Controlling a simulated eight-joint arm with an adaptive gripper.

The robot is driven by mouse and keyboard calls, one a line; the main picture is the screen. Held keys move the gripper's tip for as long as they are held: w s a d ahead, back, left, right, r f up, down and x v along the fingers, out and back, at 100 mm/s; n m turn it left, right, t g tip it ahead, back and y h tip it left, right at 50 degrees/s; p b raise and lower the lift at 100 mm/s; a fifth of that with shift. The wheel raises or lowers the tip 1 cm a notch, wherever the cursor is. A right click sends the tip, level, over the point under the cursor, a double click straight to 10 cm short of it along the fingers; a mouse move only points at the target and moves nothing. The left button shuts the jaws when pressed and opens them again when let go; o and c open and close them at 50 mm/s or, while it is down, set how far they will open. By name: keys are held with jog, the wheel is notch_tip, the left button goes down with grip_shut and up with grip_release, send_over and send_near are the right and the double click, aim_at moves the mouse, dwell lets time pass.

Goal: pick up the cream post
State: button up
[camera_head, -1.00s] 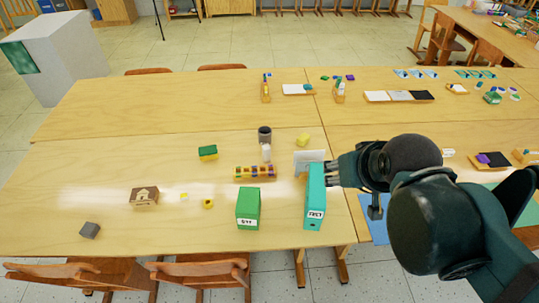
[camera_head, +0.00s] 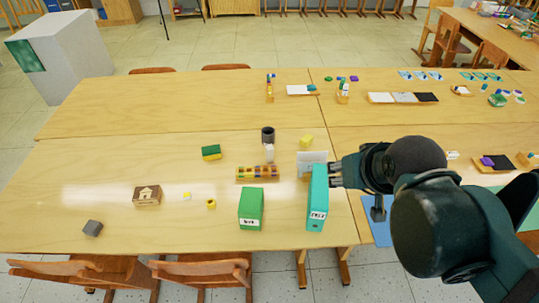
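A small whitish upright piece (camera_head: 269,154), which may be the cream post, stands in the middle of the near table, just in front of a dark grey cup (camera_head: 268,135). I cannot make out its exact shape. My gripper (camera_head: 335,174) is to the right of it, pointing left, beside the top of a teal binder (camera_head: 317,198) and a white panel (camera_head: 312,158). It is apart from the whitish piece. The fingers show small and dark, and I cannot tell whether they are open or touch the binder.
A multicoloured block row (camera_head: 257,173), a yellow cube (camera_head: 306,141) and a green-and-yellow block (camera_head: 211,153) surround the whitish piece. A green binder (camera_head: 251,208) stands nearer the front. A house block (camera_head: 147,195) and a grey block (camera_head: 92,228) lie left. The table's far left is clear.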

jog(key=m+g+h, duration=0.4)
jog(key=m+g, duration=0.2)
jog(key=m, duration=0.9)
send_over(268, 147)
jog(key=a, duration=0.2)
notch_tip(268, 147, down, 21)
jog(key=shift+s+a+f, duration=0.2)
jog(key=shift+s+f, duration=0.1)
jog(key=shift+f, duration=0.2)
